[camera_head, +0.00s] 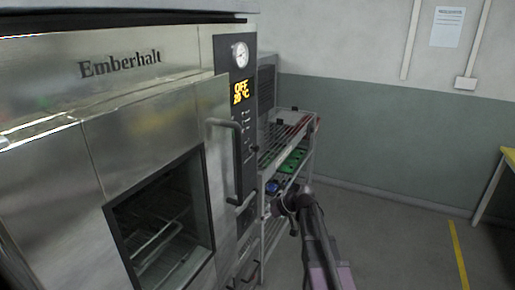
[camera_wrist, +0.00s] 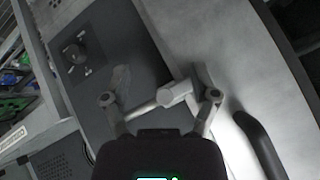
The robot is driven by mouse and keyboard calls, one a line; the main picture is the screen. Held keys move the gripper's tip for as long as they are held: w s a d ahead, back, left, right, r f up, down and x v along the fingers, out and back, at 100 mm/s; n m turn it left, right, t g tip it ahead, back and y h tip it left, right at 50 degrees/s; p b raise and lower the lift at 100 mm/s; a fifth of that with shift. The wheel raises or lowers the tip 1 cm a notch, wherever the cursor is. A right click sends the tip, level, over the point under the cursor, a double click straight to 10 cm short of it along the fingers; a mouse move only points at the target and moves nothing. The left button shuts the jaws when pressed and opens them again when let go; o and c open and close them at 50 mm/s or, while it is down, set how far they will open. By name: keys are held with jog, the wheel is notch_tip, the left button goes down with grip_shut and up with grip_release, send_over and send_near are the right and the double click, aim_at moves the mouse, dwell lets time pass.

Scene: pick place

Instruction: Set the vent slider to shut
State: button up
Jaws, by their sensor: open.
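The steel oven (camera_head: 150,95) has a dark control panel (camera_head: 240,130) beside its door. In the wrist view, a light grey T-shaped piece (camera_wrist: 172,95) stands out in front of the dark panel; it may be the vent slider, but no shut mark is readable. My gripper (camera_wrist: 162,78) is open, with one finger on either side of this piece; I cannot tell whether they touch it. In the head view my gripper (camera_head: 279,206) is to the right of the panel's lower part, and no slider can be made out there.
A round dark knob (camera_wrist: 75,53) sits on the panel. The black door handle (camera_wrist: 260,145) is close to the right finger; it also shows in the head view (camera_head: 225,160). A wire rack (camera_head: 290,135) with green and blue items stands behind my arm.

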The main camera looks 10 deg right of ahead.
jog(key=w+d+r+n+t+y, duration=0.2)
jog(key=w+d+r+t+y, duration=0.15)
jog(key=w+r, duration=0.5)
jog(key=n+t+y+p, duration=0.2)
jog(key=t+y, duration=0.1)
jog(key=t, duration=0.1)
send_near(258, 149)
jog(key=v, duration=0.3)
jog(key=shift+w+d+r, duration=0.1)
jog(key=shift+r, duration=0.05)
jog(key=x, duration=1.3)
jog(key=shift+w+a+f, duration=0.2)
jog(key=shift+a, duration=0.15)
grip_shut()
